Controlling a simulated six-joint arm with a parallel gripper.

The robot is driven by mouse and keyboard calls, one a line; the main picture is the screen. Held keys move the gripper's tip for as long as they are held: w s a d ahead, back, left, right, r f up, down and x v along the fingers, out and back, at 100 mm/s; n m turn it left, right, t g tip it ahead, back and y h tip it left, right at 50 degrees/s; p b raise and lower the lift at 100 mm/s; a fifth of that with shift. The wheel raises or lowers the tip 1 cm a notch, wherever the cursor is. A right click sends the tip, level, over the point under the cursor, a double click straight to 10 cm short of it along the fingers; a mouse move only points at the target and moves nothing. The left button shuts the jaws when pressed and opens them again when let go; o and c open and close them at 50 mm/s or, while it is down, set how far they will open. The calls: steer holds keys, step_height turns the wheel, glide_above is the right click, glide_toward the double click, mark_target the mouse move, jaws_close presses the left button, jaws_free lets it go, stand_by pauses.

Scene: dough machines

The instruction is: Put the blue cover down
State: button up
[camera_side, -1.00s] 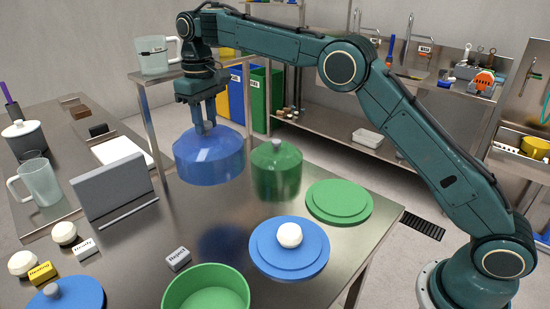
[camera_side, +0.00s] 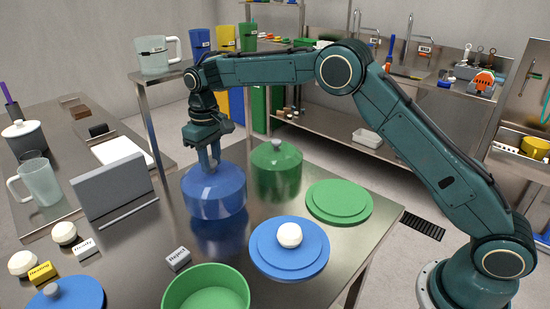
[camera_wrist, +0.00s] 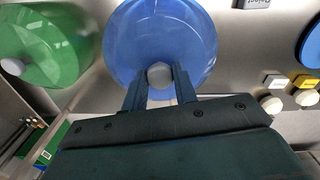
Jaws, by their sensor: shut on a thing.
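The blue cover (camera_side: 215,194) is a translucent blue dome, upright, left of the green cover on the steel table. My gripper (camera_side: 211,165) is shut on the knob at its top. In the wrist view the blue cover (camera_wrist: 165,40) lies under the fingers, with its grey knob (camera_wrist: 159,75) between the fingertips of my gripper (camera_wrist: 159,80). Its lower edge is at or just above the table; I cannot tell whether it touches.
The green cover (camera_side: 277,172) stands close on the right. A blue base (camera_side: 270,260) carries a white dough ball (camera_side: 289,235). A green base (camera_side: 339,201) is bare. A green bowl (camera_side: 205,292), a "Reject" block (camera_side: 178,258) and a grey panel (camera_side: 112,187) stand around.

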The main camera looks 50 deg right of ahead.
mark_target(212, 172)
steer(key=shift+f, duration=2)
steer(key=o, duration=1)
steer(key=shift+c, duration=0.2)
step_height(212, 172, up, 11)
steer(key=shift+r, duration=0.6)
steer(key=shift+r, duration=0.1)
